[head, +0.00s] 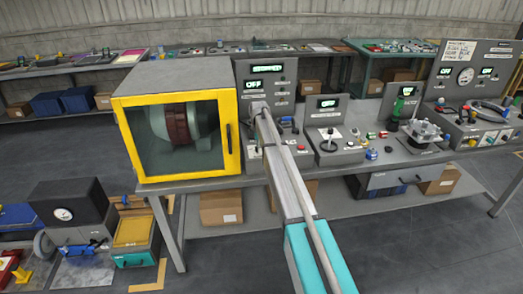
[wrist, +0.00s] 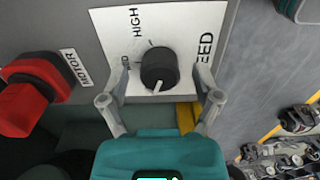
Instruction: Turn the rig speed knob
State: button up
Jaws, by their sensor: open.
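The speed knob (wrist: 159,66) is a round black knob on a white label plate (wrist: 107,25) in the wrist view. Its white pointer mark faces toward the bottom of the picture. The plate reads HIGH, and a larger word ending in EED is partly covered by a finger. My gripper (wrist: 164,78) is open, with one grey finger on each side of the knob; gaps show, and I cannot tell any contact. In the head view my gripper (head: 258,108) is at the control panel (head: 281,78), and my arm hides the knob.
A red MOTOR switch (wrist: 33,92) sits left of the knob. The yellow-framed guard box (head: 122,140) stands left of the panel, with a motor behind its window. The panel display (head: 254,85) reads OFF.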

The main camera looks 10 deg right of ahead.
jog(key=shift+f, duration=0.1)
dwell(0.3)
jog(key=c, duration=1.1)
jog(key=shift+d, duration=0.45)
grip_shut()
jog(key=shift+a, duration=0.4)
